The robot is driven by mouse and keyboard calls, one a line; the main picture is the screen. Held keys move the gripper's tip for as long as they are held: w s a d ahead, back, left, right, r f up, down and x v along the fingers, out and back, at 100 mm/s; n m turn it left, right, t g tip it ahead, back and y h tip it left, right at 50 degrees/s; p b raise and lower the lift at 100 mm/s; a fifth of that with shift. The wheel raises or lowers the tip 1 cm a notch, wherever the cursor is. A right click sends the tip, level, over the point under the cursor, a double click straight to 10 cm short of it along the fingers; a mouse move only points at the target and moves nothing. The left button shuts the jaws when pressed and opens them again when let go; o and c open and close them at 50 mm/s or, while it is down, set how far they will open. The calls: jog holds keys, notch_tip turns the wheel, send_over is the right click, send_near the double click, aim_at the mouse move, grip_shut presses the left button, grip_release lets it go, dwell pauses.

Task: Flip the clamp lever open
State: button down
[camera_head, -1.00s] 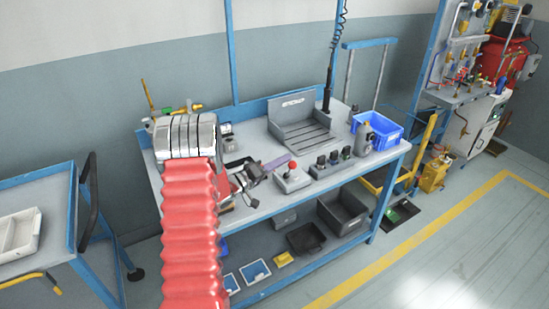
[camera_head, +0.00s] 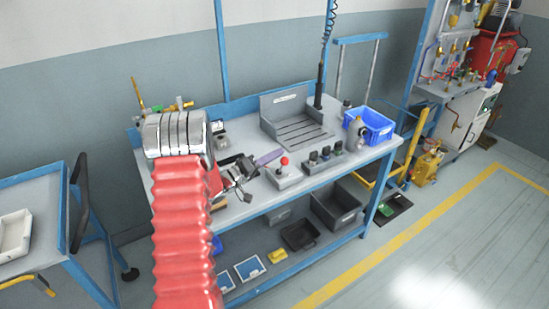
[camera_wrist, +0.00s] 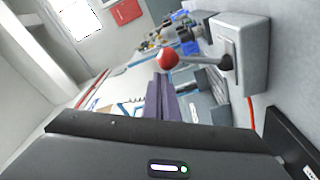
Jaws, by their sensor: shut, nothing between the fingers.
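The clamp lever appears to be the dark lever with a red ball knob (camera_head: 284,161) on a grey box (camera_head: 288,177) at the bench's front middle. In the wrist view the red knob (camera_wrist: 168,58) points left from its dark arm, and the grey box (camera_wrist: 246,50) is at upper right. My gripper (camera_head: 279,153) has purple fingers, shut and empty. Their tips are close to the knob, on its far left side in the head view. In the wrist view the fingers (camera_wrist: 161,82) end just below the knob. Whether they touch it I cannot tell.
A row of dark knobs on a grey panel (camera_head: 322,164) stands right of the lever box. Behind is a grey slotted fixture (camera_head: 296,122). A blue bin (camera_head: 369,126) and a bottle-like part are at the right. A blue cart (camera_head: 40,225) stands left.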

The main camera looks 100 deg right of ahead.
jog(key=w+a, duration=0.2)
jog(key=w, duration=0.7)
jog(key=shift+w+a+r, duration=0.15)
jog(key=shift+w+r, duration=0.05)
jog(key=shift+r, duration=0.25)
dwell(0.6)
jog(key=w+a+r+n+t+y, duration=0.1)
jog(key=w+a+r+n+t, duration=0.2)
jog(key=w+a, duration=0.7)
jog(key=w+a+r+n+t, duration=0.1)
jog(key=w+a+r+t, duration=0.35)
jog(key=w, duration=0.85)
jog(key=w+a+r+n+t+y, duration=0.1)
jog(key=w+a+n+t, duration=0.2)
jog(key=w+a, duration=0.55)
jog(key=w+a+r+n+t, duration=0.25)
jog(key=w+a, duration=0.25)
jog(key=a, duration=0.6)
jog(key=w+a+r+n+t+y, duration=0.1)
jog(key=w+a+n+t+y, duration=0.1)
jog(key=a, duration=1.3)
jog(key=w+a+r+n+t+y, duration=0.1)
jog(key=w+a+n+t+y, duration=0.2)
jog(key=a+n+t, duration=0.4)
jog(key=a+y, duration=0.1)
jog(key=a, duration=0.7)
jog(key=shift+r+y, duration=0.15)
jog(key=shift+y, duration=0.25)
